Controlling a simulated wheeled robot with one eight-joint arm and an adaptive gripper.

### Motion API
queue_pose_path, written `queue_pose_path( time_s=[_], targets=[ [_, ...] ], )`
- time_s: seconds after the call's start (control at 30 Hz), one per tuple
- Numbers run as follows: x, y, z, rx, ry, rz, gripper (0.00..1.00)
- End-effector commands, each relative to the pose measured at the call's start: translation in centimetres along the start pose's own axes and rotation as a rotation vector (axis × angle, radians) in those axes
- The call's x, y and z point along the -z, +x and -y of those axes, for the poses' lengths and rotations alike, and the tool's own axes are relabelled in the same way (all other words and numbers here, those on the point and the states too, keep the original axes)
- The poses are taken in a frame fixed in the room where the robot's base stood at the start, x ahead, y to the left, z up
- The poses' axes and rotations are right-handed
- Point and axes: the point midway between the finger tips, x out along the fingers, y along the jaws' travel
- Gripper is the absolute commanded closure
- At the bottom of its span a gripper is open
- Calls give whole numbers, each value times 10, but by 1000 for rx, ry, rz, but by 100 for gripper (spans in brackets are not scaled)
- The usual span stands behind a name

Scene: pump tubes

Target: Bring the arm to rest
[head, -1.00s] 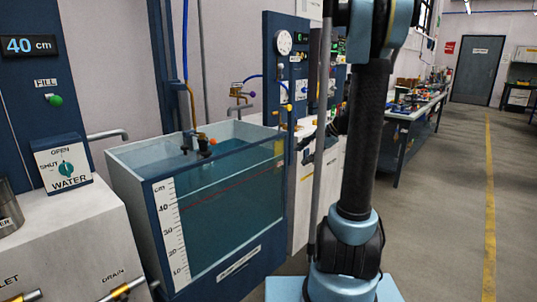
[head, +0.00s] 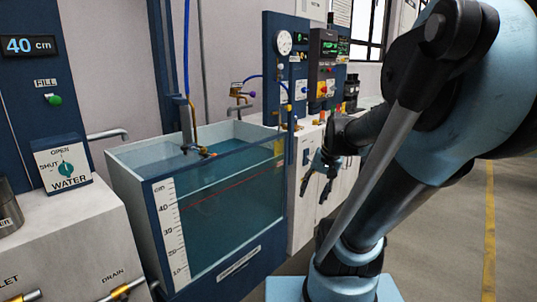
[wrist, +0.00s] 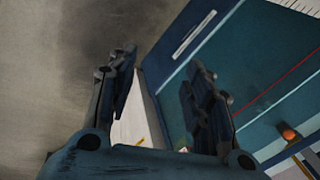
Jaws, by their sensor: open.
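My gripper (head: 316,186) hangs in front of the white cabinet, just right of the glass water tank (head: 225,262). Its fingers point down, are spread apart and hold nothing. In the wrist view my gripper (wrist: 162,80) shows both dark fingers apart, with the floor and the blue-edged tank beyond them. My arm is bent: its large light-blue link fills the right of the head view, and the wrist reaches left towards the cabinet.
A blue panel with a gauge (head: 284,42) stands behind the gripper. The water panel (head: 62,165) is at left. Open floor (head: 455,235) lies at right.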

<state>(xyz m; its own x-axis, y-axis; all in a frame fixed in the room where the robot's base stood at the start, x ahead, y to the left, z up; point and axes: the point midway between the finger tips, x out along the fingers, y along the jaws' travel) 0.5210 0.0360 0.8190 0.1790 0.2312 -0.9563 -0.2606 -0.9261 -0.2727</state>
Motion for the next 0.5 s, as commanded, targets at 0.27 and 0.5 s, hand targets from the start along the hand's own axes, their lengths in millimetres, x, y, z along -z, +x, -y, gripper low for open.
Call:
queue_pose_path(
  time_s=[0.27,0.5],
  targets=[
    [-51,15,-40,-129,-186,-28,54],
    [-75,26,-65,-211,-303,-41,54]
  ],
)
